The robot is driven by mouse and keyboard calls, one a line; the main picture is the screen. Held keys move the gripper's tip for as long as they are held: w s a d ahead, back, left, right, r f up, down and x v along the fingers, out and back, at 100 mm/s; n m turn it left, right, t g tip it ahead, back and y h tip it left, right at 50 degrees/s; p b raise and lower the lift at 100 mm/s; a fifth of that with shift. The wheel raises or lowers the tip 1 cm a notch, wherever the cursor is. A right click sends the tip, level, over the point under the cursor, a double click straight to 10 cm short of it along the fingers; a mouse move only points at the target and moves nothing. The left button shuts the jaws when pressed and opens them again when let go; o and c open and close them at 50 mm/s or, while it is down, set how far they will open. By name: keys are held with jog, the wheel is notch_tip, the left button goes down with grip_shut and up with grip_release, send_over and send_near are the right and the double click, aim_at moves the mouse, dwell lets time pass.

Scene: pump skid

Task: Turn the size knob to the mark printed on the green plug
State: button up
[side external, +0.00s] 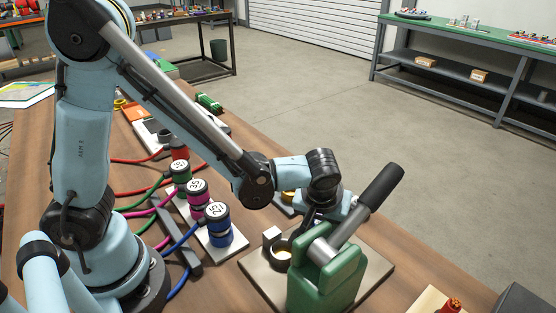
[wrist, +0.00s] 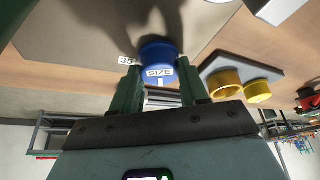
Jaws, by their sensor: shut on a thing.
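The blue size knob (wrist: 157,54) carries a white "SIZE" label with a pointer line and shows in the wrist view beside a printed "35" mark (wrist: 126,60). My gripper (wrist: 161,80) has its green fingers on both sides of the knob, shut on it. In the side view my gripper (side external: 312,214) is low behind the green tool (side external: 325,268), and the knob is hidden there. The green plug (side external: 180,174) stands upright in the row of coloured plugs; its white top has a printed mark too small to read surely.
A red plug (side external: 180,150), a magenta plug (side external: 197,194) and a blue plug (side external: 218,225) stand beside the green one, with coloured cables to the left. The tool's black-gripped lever (side external: 368,202) rises close to my wrist. Yellow rings (wrist: 224,83) lie near the knob.

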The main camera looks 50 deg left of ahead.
jog(key=o, duration=1.1)
jog(key=shift+c, duration=0.2)
jog(key=v, duration=1.2)
jog(key=shift+d, duration=0.1)
